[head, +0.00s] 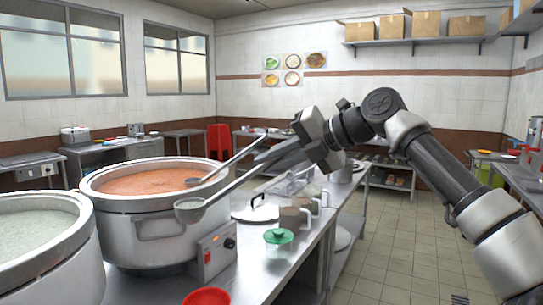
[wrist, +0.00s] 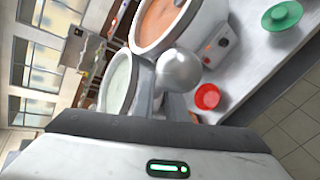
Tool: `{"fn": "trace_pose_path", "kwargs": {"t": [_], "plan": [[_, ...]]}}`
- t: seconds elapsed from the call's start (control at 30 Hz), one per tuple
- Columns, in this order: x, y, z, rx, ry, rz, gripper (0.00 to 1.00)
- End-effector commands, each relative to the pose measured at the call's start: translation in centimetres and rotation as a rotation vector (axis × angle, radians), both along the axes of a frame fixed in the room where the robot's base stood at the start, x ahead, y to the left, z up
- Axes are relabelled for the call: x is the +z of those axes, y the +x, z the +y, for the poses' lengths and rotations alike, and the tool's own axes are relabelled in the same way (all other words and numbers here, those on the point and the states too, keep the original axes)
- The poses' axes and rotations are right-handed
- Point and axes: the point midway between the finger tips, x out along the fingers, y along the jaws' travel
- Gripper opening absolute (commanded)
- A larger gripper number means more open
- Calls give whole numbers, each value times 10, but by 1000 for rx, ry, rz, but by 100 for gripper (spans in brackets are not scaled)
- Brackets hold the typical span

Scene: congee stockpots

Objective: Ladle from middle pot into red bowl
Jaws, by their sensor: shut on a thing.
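A large steel pot of orange-red congee (head: 135,222) stands on the counter, and it also shows in the wrist view (wrist: 190,22). A second pot, of pale congee (head: 75,262), stands at the left edge. My gripper (head: 268,158) is shut on a ladle (head: 190,212). Its round bowl hangs beside the orange pot's right side, outside the rim; it also shows in the wrist view (wrist: 178,72). I cannot tell whether it holds congee. The red bowl (head: 207,297) is on the counter, cut by the bottom edge; the wrist view shows it whole (wrist: 208,97).
Another ladle (head: 205,178) leans in the orange pot, its handle rising close to my gripper. Tiled floor lies open to the right.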

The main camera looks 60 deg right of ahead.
Motion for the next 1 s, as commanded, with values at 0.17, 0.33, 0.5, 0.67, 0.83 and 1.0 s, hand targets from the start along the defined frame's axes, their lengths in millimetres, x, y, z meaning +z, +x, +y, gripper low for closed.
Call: {"fn": "trace_pose_path", "kwargs": {"t": [0.17,0.33,0.5,0.67,0.83,1.0], "plan": [[-23,0,0,-2,1,-3,0],[-42,0,0,-1,2,-2,0],[-61,0,0,0,1,-2,0],[-78,0,0,0,1,-2,0],[-97,-1,0,-2,1,-3,0],[-116,0,0,0,1,-2,0]]}}
